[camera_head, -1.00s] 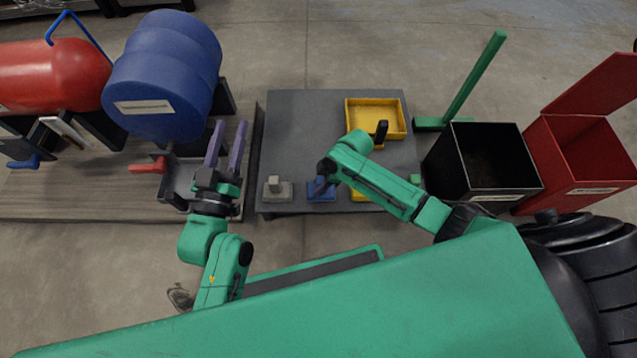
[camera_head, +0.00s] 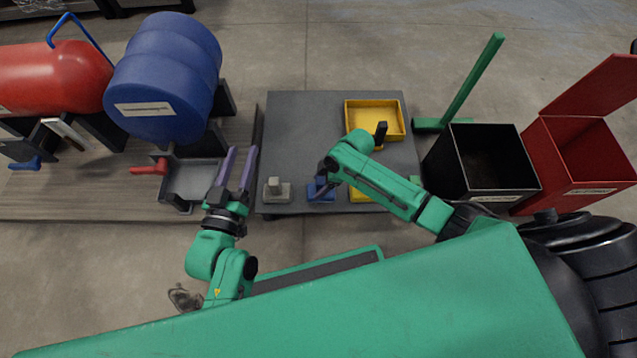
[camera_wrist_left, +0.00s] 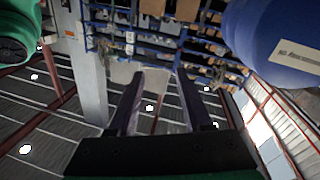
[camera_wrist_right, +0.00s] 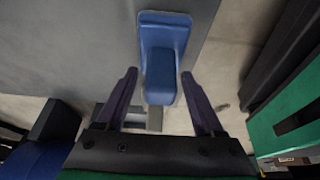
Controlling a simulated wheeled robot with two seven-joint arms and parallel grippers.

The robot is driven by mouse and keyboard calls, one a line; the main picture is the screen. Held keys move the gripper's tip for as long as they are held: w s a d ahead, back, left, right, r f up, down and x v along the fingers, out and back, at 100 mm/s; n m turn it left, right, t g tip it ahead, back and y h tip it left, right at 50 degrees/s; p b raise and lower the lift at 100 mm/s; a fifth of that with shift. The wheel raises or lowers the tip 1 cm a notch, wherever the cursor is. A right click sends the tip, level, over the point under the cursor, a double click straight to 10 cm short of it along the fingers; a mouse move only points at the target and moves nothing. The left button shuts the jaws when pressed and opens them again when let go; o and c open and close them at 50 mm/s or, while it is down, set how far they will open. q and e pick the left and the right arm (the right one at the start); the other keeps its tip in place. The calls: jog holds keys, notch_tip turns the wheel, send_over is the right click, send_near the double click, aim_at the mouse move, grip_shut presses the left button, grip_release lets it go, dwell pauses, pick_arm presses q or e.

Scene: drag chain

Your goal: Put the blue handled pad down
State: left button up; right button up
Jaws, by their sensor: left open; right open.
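The blue handled pad (camera_head: 325,196) rests on the near edge area of the dark grey table (camera_head: 300,120), between a grey handled pad and a yellow pad. In the right wrist view the blue pad (camera_wrist_right: 162,55) shows its base on the table and its handle between the fingers. My right gripper (camera_head: 322,190) is at the pad; its fingers (camera_wrist_right: 165,88) are open on either side of the handle, with gaps on both sides. My left gripper (camera_head: 239,152) is open and empty, left of the table. The left wrist view shows its spread fingers (camera_wrist_left: 155,75) with nothing between.
A grey handled pad (camera_head: 276,191) sits left of the blue one. A yellow tray (camera_head: 357,106) lies at the table's back right. A black bin (camera_head: 465,185) and red bin (camera_head: 570,190) stand at right.

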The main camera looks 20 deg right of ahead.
pick_arm(q)
jog(key=s+f+g, duration=0.4)
jog(key=s+f, duration=0.3)
jog(key=f, duration=0.3)
pick_arm(e)
jog(key=shift+p+v, duration=0.45)
jog(key=shift+v, duration=0.3)
jog(key=p+v, duration=0.2)
jog(key=v, duration=0.2)
jog(key=shift+w+a+p, duration=0.1)
jog(key=shift+p, duration=0.3)
jog(key=w+p+v, duration=0.1)
jog(key=p+v, duration=0.2)
jog(key=v, duration=0.3)
jog(key=s+a+f+m+t+y, duration=0.25)
jog(key=s+a+m, duration=0.2)
jog(key=a, duration=0.35)
pick_arm(q)
jog(key=r, duration=0.1)
jog(key=s+r+g, duration=0.2)
jog(key=shift+s+d+r+y, duration=0.25)
jog(key=shift+d+r+y, duration=0.05)
jog(key=shift+r+y, duration=0.1)
pick_arm(e)
jog(key=s+r+m+t, duration=0.5)
jog(key=r+m+t, duration=0.2)
jog(key=m, duration=0.2)
jog(key=shift+s+a+r, duration=0.2)
jog(key=shift+r, duration=0.2)
